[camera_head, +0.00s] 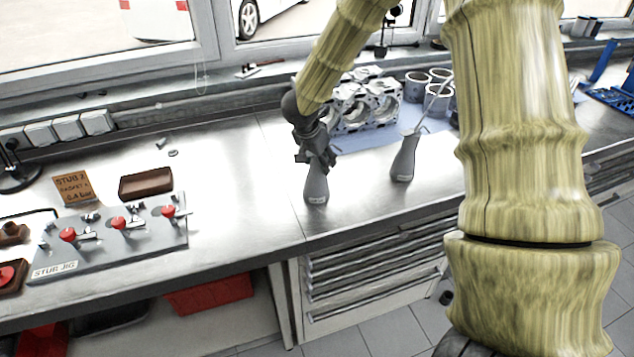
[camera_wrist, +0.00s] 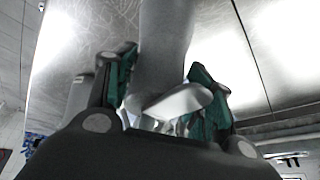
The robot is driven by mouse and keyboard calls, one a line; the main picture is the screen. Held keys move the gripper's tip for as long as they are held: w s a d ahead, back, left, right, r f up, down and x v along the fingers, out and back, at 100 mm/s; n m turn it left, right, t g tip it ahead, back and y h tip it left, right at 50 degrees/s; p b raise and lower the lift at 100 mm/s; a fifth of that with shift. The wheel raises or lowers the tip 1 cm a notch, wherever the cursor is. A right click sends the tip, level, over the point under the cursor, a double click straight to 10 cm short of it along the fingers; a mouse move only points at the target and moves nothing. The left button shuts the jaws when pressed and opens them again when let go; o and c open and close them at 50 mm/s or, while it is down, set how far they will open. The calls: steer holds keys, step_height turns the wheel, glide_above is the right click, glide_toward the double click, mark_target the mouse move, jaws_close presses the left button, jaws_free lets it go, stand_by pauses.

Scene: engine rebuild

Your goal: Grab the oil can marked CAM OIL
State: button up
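Two grey oil cans with tapered bodies stand upright on the metal bench in the head view. The left can (camera_head: 316,187) is under my gripper (camera_head: 317,160), which points down over its upper part. The right can (camera_head: 404,160), with a long thin spout, stands apart from my gripper. Each has a small pale label near its base, too small to read. In the wrist view, a grey can (camera_wrist: 163,50) lies between the green-padded fingers of my gripper (camera_wrist: 162,92). The pads are close on both sides of it; whether they press on it I cannot tell.
An engine block (camera_head: 365,105) and several metal cylinders (camera_head: 438,97) on a blue mat stand behind the cans. A stub jig (camera_head: 110,240) with red knobs, a brown block (camera_head: 146,182) and a cardboard sign (camera_head: 73,187) are at left. Bench between jig and left can is clear.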

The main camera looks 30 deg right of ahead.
jaws_close()
steer(key=shift+r, duration=0.1)
